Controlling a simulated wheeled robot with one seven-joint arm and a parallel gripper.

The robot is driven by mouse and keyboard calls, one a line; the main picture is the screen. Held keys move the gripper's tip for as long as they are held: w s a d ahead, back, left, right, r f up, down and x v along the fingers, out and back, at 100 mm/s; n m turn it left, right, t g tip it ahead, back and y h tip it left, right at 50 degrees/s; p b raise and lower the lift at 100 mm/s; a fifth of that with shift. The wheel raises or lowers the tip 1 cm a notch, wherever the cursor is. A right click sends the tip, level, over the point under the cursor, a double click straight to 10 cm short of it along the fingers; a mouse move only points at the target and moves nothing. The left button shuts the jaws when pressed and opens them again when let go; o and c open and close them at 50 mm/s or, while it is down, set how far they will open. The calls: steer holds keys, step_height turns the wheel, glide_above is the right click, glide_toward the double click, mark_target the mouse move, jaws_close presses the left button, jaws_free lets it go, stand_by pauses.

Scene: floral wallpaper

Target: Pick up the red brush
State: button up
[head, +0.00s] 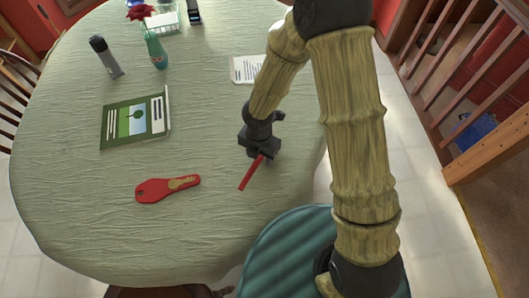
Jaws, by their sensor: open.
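A red brush (168,188) lies flat on the table's near left part. It has a rounded red end at the left and a tan patch toward its right end. My gripper (259,153) is over the table to the right of the brush and apart from it. Its jaws are open, pointing down, though the fingertips are small and dark here. A thin red strip (250,174) shows just below the gripper. I cannot tell whether the gripper touches it.
Cloth around the brush is clear. A wooden railing (450,80) stands at the right.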

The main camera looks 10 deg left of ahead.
steer(key=shift+f, duration=0.55)
jaws_close()
